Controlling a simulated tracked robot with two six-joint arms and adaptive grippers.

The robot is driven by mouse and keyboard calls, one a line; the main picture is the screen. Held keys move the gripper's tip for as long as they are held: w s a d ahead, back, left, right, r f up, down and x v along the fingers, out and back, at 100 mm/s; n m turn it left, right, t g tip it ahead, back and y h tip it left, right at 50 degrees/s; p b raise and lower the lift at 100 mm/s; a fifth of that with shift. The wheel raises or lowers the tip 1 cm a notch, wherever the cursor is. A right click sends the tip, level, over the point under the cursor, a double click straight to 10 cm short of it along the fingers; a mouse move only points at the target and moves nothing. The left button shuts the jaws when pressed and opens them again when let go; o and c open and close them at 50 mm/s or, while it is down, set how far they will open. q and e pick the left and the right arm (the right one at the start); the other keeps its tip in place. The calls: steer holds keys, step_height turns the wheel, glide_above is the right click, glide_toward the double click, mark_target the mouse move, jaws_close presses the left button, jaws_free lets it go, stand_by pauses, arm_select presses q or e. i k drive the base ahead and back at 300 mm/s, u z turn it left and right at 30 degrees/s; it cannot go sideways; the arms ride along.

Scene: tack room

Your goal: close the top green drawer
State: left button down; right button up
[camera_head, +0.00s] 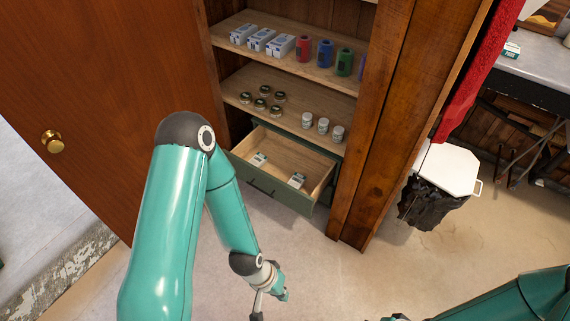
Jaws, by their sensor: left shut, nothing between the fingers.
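The top green drawer (264,191) is pulled out from the bottom of the wooden cupboard, below the shelves. Its front is dark green with a dark bar handle, and its inside is pale wood.
A wooden door (100,100) with a brass knob stands open at the left. Shelves above the drawer hold boxes, coloured bottles, jars and white pots. A thick wooden post (385,125) stands right of the drawer. A white-lidded bin (450,168) is further right. The floor before the drawer is clear.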

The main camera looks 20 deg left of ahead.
mark_target(286, 157)
steer(key=u, duration=0.05)
steer(key=i, duration=0.9)
steer(key=u, duration=0.35)
